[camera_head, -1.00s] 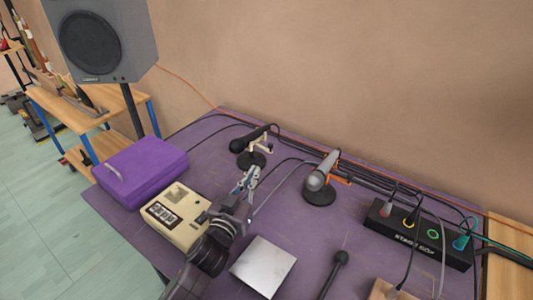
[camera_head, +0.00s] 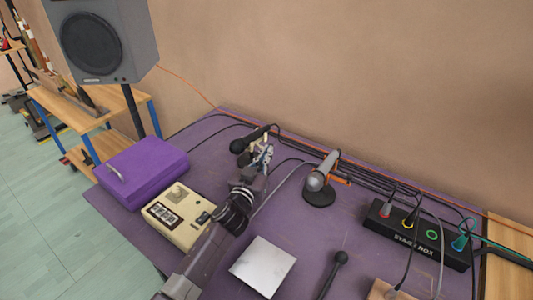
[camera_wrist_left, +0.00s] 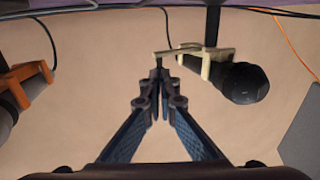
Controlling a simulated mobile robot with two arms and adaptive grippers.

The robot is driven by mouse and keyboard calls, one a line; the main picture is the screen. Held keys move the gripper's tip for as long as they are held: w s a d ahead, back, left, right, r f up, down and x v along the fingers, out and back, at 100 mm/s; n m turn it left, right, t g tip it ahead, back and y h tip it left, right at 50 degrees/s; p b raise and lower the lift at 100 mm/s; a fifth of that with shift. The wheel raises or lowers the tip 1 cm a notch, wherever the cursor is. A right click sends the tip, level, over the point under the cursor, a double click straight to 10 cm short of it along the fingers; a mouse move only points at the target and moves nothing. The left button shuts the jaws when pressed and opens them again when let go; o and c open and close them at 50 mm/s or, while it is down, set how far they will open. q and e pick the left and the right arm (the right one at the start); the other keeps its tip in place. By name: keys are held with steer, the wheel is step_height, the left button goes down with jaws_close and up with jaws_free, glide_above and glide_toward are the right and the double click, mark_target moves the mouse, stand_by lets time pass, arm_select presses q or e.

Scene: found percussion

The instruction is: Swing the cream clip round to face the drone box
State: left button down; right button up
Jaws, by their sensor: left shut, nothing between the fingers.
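The cream clip (camera_wrist_left: 218,66) sits on a black stand post and holds a black microphone (camera_wrist_left: 245,83). In the wrist view its thin arm reaches left to my left gripper's fingertips. In the head view the black microphone (camera_head: 247,140) points to the lower left, and my gripper hides much of the clip and stand. My left gripper (camera_head: 264,152) is shut and empty, right at the clip's arm; I cannot tell whether they touch. The drone box (camera_head: 178,216), seemingly the cream box with a dark panel, lies nearer the front left. My right gripper is not in view.
A grey microphone (camera_head: 322,171) in an orange clip (camera_head: 341,180) stands to the right. A purple case (camera_head: 140,170), a silver plate (camera_head: 263,265), a black mallet (camera_head: 334,272) and a stage box (camera_head: 417,234) lie around. Cables run along the back.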

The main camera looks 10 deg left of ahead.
arm_select(q)
steer(key=b, duration=0.1)
steer(key=w+y+b, duration=0.1)
steer(key=shift+w+d+r+n+b, duration=0.25)
steer(key=shift+d+r+n+b, duration=0.05)
steer(key=shift+d+n+b, duration=0.1)
stand_by(0.3)
